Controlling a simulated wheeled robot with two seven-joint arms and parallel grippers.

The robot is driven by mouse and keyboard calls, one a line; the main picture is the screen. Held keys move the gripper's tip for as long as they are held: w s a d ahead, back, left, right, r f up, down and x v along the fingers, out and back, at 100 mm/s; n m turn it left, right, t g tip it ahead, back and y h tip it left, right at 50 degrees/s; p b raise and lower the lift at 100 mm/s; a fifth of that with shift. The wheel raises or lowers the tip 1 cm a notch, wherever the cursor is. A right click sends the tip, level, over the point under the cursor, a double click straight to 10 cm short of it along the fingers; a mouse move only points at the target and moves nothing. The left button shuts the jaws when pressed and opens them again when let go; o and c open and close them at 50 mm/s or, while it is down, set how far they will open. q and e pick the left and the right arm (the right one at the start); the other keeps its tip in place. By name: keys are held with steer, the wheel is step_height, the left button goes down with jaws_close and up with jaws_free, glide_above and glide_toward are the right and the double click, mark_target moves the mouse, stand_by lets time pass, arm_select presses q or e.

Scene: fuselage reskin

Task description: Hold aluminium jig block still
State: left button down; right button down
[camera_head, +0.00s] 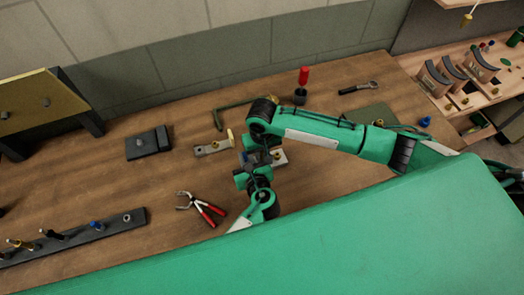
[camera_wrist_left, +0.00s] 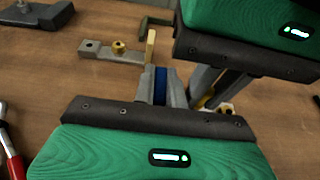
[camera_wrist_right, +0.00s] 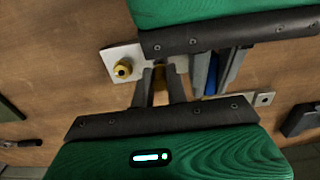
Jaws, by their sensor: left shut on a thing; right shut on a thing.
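Two pale metal pieces lie on the bench: a bar with a brass nut (camera_head: 212,148) left of my grippers and a plate with a brass knob (camera_head: 280,157) on their right. The plate also shows in the right wrist view (camera_wrist_right: 125,58), and the bar in the left wrist view (camera_wrist_left: 108,50). I cannot tell which is the jig block. My left gripper (camera_wrist_left: 161,86) is shut on a blue part, mostly hidden between its fingers. My right gripper (camera_wrist_right: 160,84) beside it is shut on a small brass-coloured part at the plate. The arms hide much of this spot.
Red-handled pliers (camera_head: 203,207) and a dark rack of tools (camera_head: 75,238) lie to the left. A black block (camera_head: 148,143) stands behind. A green angled bar (camera_head: 232,110), a red-handled tool (camera_head: 303,77) and a wrench (camera_head: 359,88) lie further back.

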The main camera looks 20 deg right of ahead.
steer(key=shift+f, duration=0.55)
steer(key=c, duration=1.3)
jaws_free()
steer(key=shift+r, duration=2.55)
arm_select(q)
steer(key=c, duration=1.4)
jaws_free()
steer(key=shift+d, duration=0.1)
arm_select(e)
steer(key=shift+a, duration=0.15)
arm_select(q)
steer(key=shift+o, duration=0.2)
steer(key=shift+s, duration=0.1)
